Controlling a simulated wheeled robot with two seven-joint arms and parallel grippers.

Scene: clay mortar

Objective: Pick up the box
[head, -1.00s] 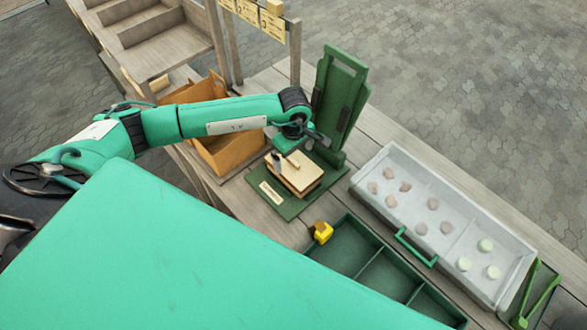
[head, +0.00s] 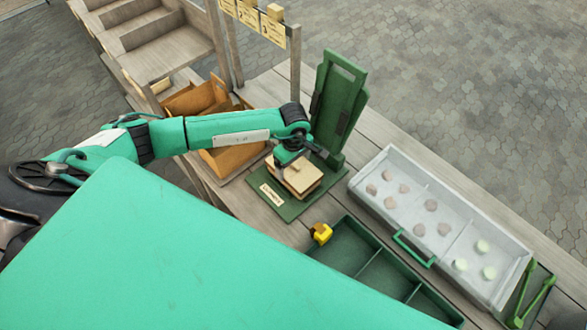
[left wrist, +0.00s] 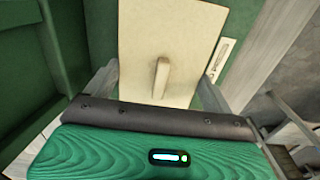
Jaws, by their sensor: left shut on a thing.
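The box (head: 300,178) is a small pale wooden box with a flat lid and a short knob. It is over a green base with a small label (head: 272,194), and I cannot tell whether it still touches the base. My left gripper (head: 289,165) comes down over the box from the back left and is shut on it. In the left wrist view the lid of the box (left wrist: 185,30) lies between the two grey fingers, with its knob near the middle. The fingertips are partly hidden. My right gripper is not in view.
A green upright panel (head: 337,100) stands just behind the base. A brown open carton (head: 232,158) is at left. A grey tray (head: 440,215) with several pale lumps lies at right, and a green divided tray (head: 350,250) in front. A yellow object (head: 321,233) sits beside it.

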